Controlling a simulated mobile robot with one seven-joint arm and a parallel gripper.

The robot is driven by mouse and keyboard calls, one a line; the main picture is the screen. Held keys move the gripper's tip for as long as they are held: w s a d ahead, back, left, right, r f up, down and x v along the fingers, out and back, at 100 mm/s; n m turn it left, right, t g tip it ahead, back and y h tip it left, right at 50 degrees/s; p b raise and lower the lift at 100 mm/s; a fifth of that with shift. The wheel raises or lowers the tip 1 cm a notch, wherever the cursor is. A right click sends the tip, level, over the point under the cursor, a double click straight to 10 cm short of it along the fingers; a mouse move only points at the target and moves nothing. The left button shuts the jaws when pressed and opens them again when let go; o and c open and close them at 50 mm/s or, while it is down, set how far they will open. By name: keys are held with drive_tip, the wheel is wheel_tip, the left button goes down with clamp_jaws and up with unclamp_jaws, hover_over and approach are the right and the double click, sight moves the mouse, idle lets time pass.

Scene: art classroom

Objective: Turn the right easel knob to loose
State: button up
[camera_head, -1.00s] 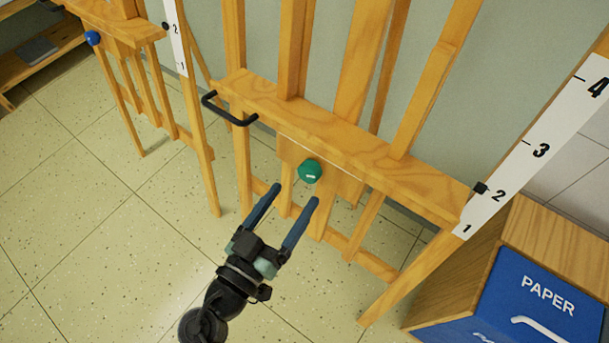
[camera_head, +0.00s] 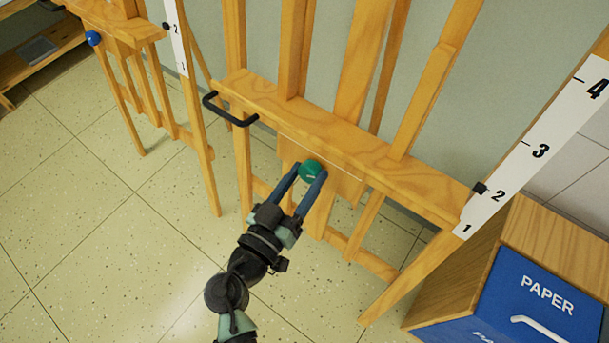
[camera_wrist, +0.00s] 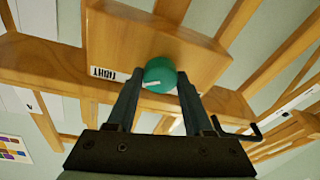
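The right easel's knob is a green round knob (camera_head: 311,170) on a wooden block under the easel's ledge (camera_head: 340,137). My gripper (camera_head: 308,174) has one blue finger on each side of the knob, and its fingertips appear to press on the knob's sides. In the wrist view the green knob (camera_wrist: 160,74) sits between the fingertips. A short white mark on the knob points left there, toward an upside-down label reading TIGHT (camera_wrist: 105,74). Any other label by the knob is hidden or out of view.
A black handle (camera_head: 229,113) juts from the ledge's left end. A numbered white scale strip (camera_head: 530,155) runs up the right side. A blue PAPER drawer cabinet (camera_head: 535,295) stands at the lower right. Another easel with a blue knob (camera_head: 94,38) is far left. Floor between is clear.

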clamp_jaws()
drive_tip(key=shift+n, duration=0.4)
drive_tip(key=n, duration=0.2)
drive_tip(key=n+y+p, duration=0.1)
drive_tip(key=n, duration=0.1)
drive_tip(key=n+p, duration=0.1)
drive_tip(key=shift+r+n+y, duration=0.25)
drive_tip(key=shift+n+y, duration=0.15)
drive_tip(key=n+p, duration=0.2)
drive_tip(key=n+g+p, duration=0.1)
drive_tip(key=n+p, duration=0.1)
drive_tip(key=n, duration=0.1)
drive_tip(key=shift+r+n+y+p, duration=0.15)
drive_tip(key=shift+n+y+p, duration=0.15)
drive_tip(key=shift+p, duration=0.05)
drive_tip(key=n+p, duration=0.3)
drive_tip(key=shift+g, duration=0.3)
drive_tip(key=n+p, duration=0.3)
drive_tip(key=shift+w+n+g+p, duration=0.1)
drive_tip(key=shift+n+g+p, duration=0.25)
drive_tip(key=shift+n+g, duration=0.05)
drive_tip(key=n+g+p, duration=0.1)
drive_tip(key=n+p, duration=0.3)
drive_tip(key=shift+n, duration=0.4)
